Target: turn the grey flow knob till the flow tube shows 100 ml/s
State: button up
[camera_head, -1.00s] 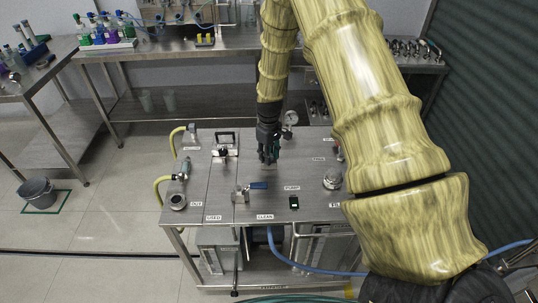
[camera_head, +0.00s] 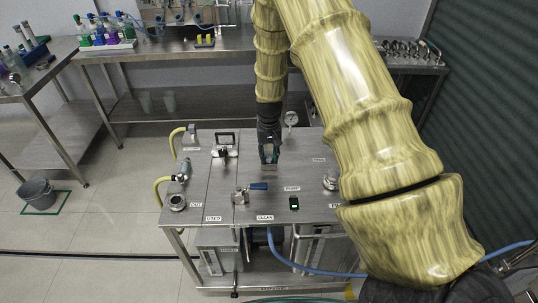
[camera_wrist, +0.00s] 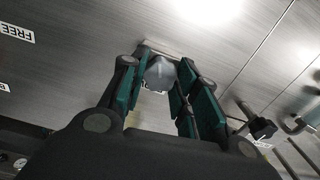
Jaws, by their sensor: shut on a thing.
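My gripper (camera_head: 269,162) points down at the back middle of the steel skid top (camera_head: 230,190). In the wrist view its green-padded fingers (camera_wrist: 160,95) are on either side of the grey knob (camera_wrist: 160,72), shut on it. The knob stands on a pale plate on the steel surface. In the head view the knob is mostly hidden by my fingers. I cannot make out a flow tube or its reading in either view.
A blue-handled valve (camera_head: 258,186) and a small dark box with a green display (camera_head: 294,203) are nearer the front. A round gauge (camera_head: 291,118) stands behind. A black-handled clamp (camera_head: 224,145) is to the left, a round metal fitting (camera_head: 331,182) to the right.

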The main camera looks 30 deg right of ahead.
jog(key=shift+w+d+r, duration=0.1)
jog(key=shift+w, duration=0.05)
dwell(0.3)
jog(key=o, duration=1)
notch_tip(320, 180, up, 12)
dwell(0.5)
